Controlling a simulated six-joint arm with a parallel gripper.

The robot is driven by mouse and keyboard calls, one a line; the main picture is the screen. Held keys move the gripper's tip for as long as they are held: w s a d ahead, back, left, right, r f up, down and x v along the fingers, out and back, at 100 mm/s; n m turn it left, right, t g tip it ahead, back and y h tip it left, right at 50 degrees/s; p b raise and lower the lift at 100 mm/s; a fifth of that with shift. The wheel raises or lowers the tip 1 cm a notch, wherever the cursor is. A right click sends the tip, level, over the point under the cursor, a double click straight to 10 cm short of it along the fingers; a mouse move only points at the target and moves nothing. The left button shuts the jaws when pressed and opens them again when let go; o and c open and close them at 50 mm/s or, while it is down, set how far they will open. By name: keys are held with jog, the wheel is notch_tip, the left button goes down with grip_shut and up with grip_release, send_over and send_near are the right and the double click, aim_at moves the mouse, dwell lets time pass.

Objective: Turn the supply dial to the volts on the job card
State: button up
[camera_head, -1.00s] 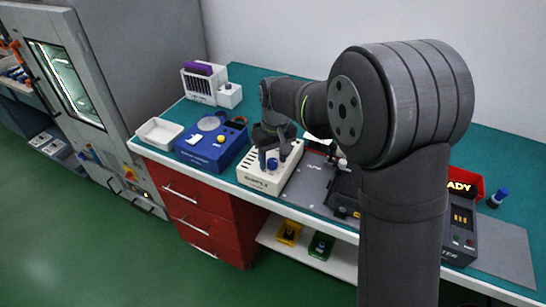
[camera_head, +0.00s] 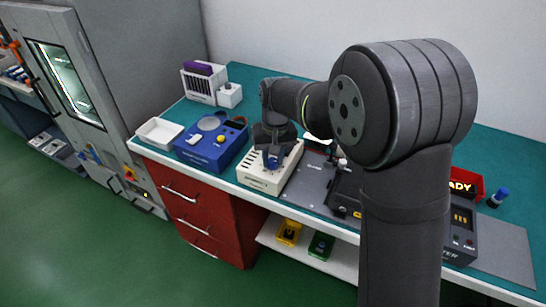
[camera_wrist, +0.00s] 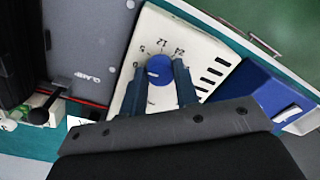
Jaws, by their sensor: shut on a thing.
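The supply (camera_head: 256,181) is a cream box with dark slots on the bench in the head view. Its face (camera_wrist: 205,45) fills the middle of the wrist view. The round blue dial (camera_wrist: 160,68) has a white mark toward its left side. Printed numbers, including 5, 12 and 24, curve around its far side; the exact setting is unclear. My gripper (camera_wrist: 159,74) is shut on the dial, one finger on each side. No job card is readable.
A blue box (camera_head: 212,148) and white tray (camera_head: 160,143) stand left of the supply. A grey panel with a black fixture (camera_head: 345,190) lies to its right. A white unit with a purple top (camera_head: 198,69) stands behind. My arm hides much of the right side.

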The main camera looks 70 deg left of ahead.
jog(key=m, duration=1.3)
jog(key=shift+s+r+m+y, duration=0.1)
jog(key=shift+m+y, duration=0.2)
jog(key=shift+m, duration=0.1)
jog(key=m, duration=0.5)
jog(key=shift+a+t, duration=0.1)
jog(key=shift+t, duration=0.3)
jog(key=shift+m, duration=2.3)
jog(key=o, duration=1)
jog(key=shift+r, duration=0.1)
